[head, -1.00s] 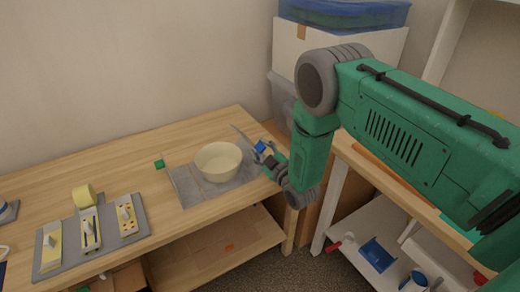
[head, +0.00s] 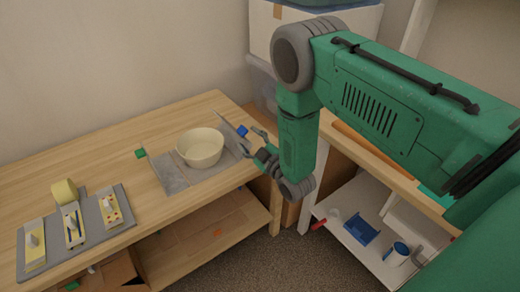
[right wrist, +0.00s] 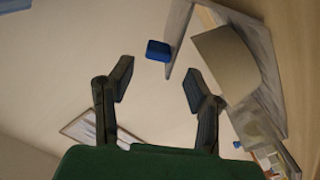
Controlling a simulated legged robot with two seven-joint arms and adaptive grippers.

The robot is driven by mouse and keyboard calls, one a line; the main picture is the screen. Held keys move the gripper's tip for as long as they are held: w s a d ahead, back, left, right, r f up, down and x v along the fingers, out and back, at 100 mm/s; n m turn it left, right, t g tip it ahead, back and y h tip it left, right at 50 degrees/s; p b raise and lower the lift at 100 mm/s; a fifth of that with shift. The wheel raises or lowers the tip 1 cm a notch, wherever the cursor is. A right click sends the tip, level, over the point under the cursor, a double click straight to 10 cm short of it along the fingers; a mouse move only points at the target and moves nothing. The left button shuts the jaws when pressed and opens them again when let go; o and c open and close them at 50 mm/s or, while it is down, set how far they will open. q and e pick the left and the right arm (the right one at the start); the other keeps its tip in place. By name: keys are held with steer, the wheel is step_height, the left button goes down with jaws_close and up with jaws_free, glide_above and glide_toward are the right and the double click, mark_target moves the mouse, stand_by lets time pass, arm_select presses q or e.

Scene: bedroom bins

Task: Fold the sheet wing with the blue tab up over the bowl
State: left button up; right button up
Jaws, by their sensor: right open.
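A cream bowl (head: 200,149) stands on a grey sheet (head: 170,179) on the wooden table. The sheet's right wing (head: 231,131) stands up steeply beside the bowl, apart from lying flat, with a blue tab (head: 242,130) at its edge. A green tab (head: 140,153) marks the left side, where the sheet lies flat. My right gripper (head: 250,141) is open and empty just right of the wing. In the right wrist view, the blue tab (right wrist: 158,50) is beyond the open fingers (right wrist: 158,82), and the bowl (right wrist: 228,62) is behind the wing. My left gripper is out of view.
A white shelf unit (head: 345,222) holding a blue tray (head: 361,231) stands at the right.

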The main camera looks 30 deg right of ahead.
steer(key=s, duration=0.7)
steer(key=shift+d, duration=0.25)
steer(key=s+a+f+m+g+h, duration=0.15)
steer(key=s+f+m+g, duration=0.35)
steer(key=s+f+g, duration=0.8)
steer(key=s+a+r+m+g, duration=0.1)
steer(key=s+a+m+g, duration=0.1)
steer(key=s, duration=1.7)
steer(key=shift+r+m+g+p, duration=0.25)
steer(key=shift+m+g+p, duration=0.25)
steer(key=shift+g, duration=0.7)
